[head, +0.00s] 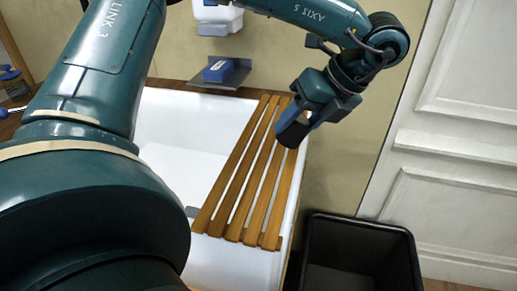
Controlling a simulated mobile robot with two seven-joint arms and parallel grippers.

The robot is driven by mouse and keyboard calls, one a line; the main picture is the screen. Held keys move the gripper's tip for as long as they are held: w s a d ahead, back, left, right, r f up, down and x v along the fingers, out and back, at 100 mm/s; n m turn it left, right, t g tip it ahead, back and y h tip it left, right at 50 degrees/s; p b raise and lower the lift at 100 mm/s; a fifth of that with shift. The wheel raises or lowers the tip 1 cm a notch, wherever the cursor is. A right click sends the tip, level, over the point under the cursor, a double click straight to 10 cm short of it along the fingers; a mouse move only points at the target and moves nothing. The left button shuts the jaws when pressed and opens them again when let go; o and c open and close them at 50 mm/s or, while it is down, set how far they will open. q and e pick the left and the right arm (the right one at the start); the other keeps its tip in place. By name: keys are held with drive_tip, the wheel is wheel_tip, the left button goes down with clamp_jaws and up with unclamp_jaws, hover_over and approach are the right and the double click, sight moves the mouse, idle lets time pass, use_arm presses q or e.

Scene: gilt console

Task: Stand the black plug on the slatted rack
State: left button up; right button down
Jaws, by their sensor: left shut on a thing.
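The slatted rack (282,195), made of several long wooden slats, lies across the right part of a white basin in the head view. My left gripper (302,118) is over the far right part of the rack. It is shut on the black plug (292,134), a dark rounded piece that overlaps the slats in the picture. I cannot tell whether the plug touches the rack or hangs just above it. The gripper hides part of the plug and the rack's far right end. My right gripper is not in view.
The white basin (182,130) is open left of the rack. A blue block (217,71) sits on a small grey wall shelf behind it, below a white dispenser (217,14). A black bin (360,255) stands at the lower right, near white wall panelling.

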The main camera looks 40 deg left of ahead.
use_arm(q)
drive_tip(key=shift+s+a+m+t+b, duration=0.2)
drive_tip(key=shift+a+m+t+b, duration=0.15)
drive_tip(key=shift+a+m+t, duration=0.55)
drive_tip(key=a+r+m+t+h+b, duration=0.3)
drive_tip(key=a+r+m+h, duration=0.1)
drive_tip(key=m, duration=0.1)
drive_tip(key=b, duration=0.1)
approach(267, 147)
drive_tip(key=shift+h, duration=0.3)
drive_tip(key=x, duration=0.5)
drive_tip(key=shift+s+a+f, duration=0.1)
drive_tip(key=shift+a+f, duration=0.1)
drive_tip(key=shift+a, duration=0.05)
drive_tip(key=o, duration=1)
drive_tip(key=shift+r, duration=0.2)
drive_tip(key=v, duration=0.6)
drive_tip(key=p+v, duration=0.1)
drive_tip(key=v, duration=0.4)
drive_tip(key=shift+s+d+r, duration=0.1)
drive_tip(key=shift+s+r, duration=0.2)
drive_tip(key=shift+r, duration=0.05)
